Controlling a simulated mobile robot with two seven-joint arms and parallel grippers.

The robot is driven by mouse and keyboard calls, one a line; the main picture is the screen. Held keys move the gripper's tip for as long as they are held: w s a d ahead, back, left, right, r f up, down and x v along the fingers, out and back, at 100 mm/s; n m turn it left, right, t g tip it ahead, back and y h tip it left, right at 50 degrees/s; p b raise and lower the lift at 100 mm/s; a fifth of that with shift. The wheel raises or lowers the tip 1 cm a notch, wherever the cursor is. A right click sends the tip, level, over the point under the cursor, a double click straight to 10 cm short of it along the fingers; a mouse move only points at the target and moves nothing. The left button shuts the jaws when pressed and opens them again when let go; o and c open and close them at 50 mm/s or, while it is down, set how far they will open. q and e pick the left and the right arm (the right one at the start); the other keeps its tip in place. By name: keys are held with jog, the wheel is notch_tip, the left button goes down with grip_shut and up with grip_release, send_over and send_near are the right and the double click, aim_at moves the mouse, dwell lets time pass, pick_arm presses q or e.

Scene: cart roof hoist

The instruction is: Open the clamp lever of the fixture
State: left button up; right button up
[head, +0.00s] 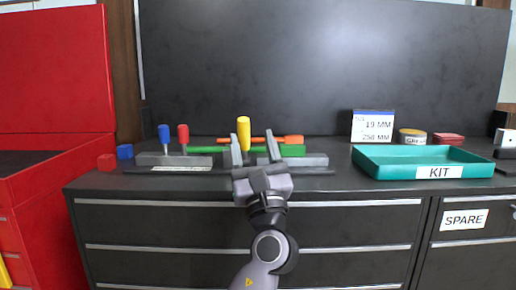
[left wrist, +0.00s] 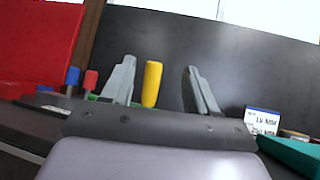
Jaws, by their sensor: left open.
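The fixture (head: 162,159) is a low grey base on the dark bench top, with a green bar along it. A yellow handle (head: 243,127) stands upright at its middle; it looks like the clamp lever. Blue (head: 164,134) and red (head: 183,134) handles stand upright at its left. My left gripper (head: 254,150) is open in front of the fixture, fingers pointing away over it. In the left wrist view the yellow handle (left wrist: 152,84) shows between the two fingers, nearer the left one. No contact can be seen. The handle's lower part is hidden. My right gripper is not in view.
A teal KIT tray (head: 375,168) is at the right. Behind it are a measurement card (head: 372,126), a grease tin (head: 412,137) and a red item (head: 448,139). An orange tool (head: 293,139) lies behind the fixture. Red and blue blocks (head: 125,152) sit at the left bench end.

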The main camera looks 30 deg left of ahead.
pick_arm(q)
jog(key=shift+s+d, duration=1.45)
